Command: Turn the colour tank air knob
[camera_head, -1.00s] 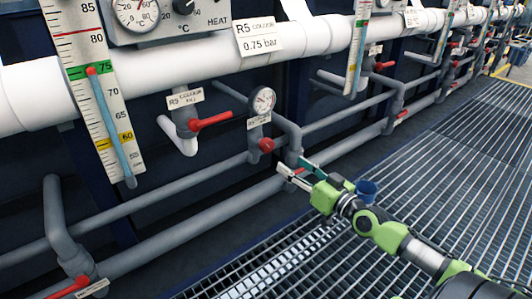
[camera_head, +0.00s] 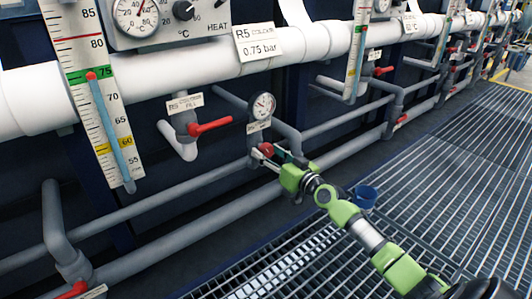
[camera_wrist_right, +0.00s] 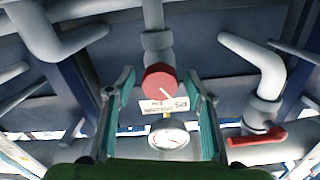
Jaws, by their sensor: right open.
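The air knob (camera_head: 267,149) is a round red knob on the grey pipe below a small pressure gauge (camera_head: 262,105). A small label (camera_head: 258,126) sits between them. My right gripper (camera_head: 268,154) is open, with its fingertips close to the knob. In the right wrist view the red knob (camera_wrist_right: 159,82) lies between the two open fingers (camera_wrist_right: 159,78), with visible gaps on both sides. A pale line runs across its face. The gauge (camera_wrist_right: 169,137) shows below it there. I cannot tell how deep the fingers reach around it. My left gripper is not in view.
A red lever valve (camera_head: 209,127) labelled R5 colour fill is left of the gauge. A 0.75 bar sign (camera_head: 257,43) hangs on the white pipe above. Grey pipes run behind the gripper. A blue cup-like object (camera_head: 366,196) is near the arm over the grating floor (camera_head: 440,190).

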